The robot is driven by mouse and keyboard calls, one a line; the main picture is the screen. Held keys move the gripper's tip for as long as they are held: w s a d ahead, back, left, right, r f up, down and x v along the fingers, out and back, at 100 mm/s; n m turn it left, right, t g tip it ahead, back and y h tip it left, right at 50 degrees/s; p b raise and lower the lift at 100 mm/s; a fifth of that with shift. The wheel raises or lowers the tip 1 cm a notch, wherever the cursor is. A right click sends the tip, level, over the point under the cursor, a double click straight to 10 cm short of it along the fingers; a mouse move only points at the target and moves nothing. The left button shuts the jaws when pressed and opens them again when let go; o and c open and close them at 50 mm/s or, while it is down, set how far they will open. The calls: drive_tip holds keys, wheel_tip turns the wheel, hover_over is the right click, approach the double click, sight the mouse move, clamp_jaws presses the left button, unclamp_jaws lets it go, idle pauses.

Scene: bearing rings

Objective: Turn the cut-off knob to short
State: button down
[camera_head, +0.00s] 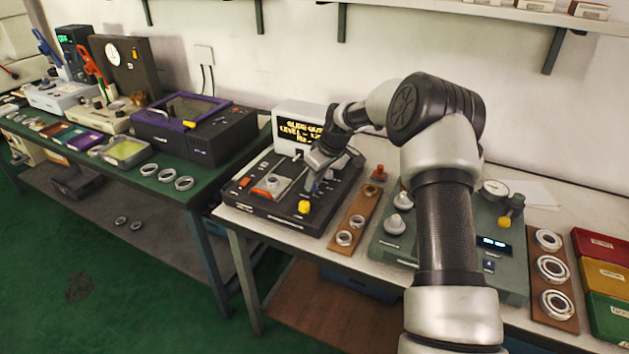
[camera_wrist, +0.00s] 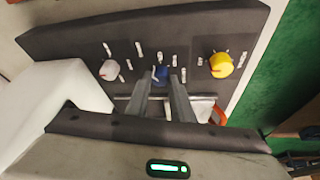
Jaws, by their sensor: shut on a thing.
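A black instrument panel (camera_head: 268,207) stands on the white bench, with a row of knobs that also shows in the wrist view. In the wrist view a blue knob (camera_wrist: 160,74) sits between the two fingertips of my gripper (camera_wrist: 161,83), which is shut on it. A yellow knob (camera_wrist: 220,65) is to its right and a pale grey knob (camera_wrist: 109,69) to its left. White label marks surround the knobs, too small to read, so I cannot tell which is named cut-off. In the head view my gripper (camera_head: 314,181) reaches down onto the panel; its fingers partly hide the knob.
A white display box (camera_head: 300,124) with yellow text stands behind the panel. A wooden board (camera_head: 352,222) with rings and a green-grey instrument (camera_head: 391,250) lie right of it. A purple-framed machine (camera_head: 196,126) is on the left bench. A red-orange piece (camera_wrist: 218,115) lies beside my right finger.

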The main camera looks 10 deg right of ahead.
drive_tip(key=c, duration=1.6)
unclamp_jaws()
drive_tip(key=shift+o, duration=0.2)
drive_tip(key=p+v, duration=0.1)
drive_tip(key=v, duration=1.6)
drive_tip(key=shift+r, duration=0.25)
drive_tip(key=s+a+r+m+t+h+p, duration=0.1)
drive_tip(key=s+a+r+m+h+p, duration=0.3)
drive_tip(key=s+r, duration=0.75)
drive_tip(key=s+d+r+m+t+y+p, duration=0.1)
drive_tip(key=s+r+p, duration=0.5)
drive_tip(key=s+r, duration=0.55)
drive_tip(key=s+a+f+m+p, duration=0.1)
drive_tip(key=s+f+m+p, duration=0.1)
drive_tip(key=s, duration=1.4)
drive_tip(key=shift+f+m, duration=0.2)
drive_tip(key=shift+m, duration=0.2)
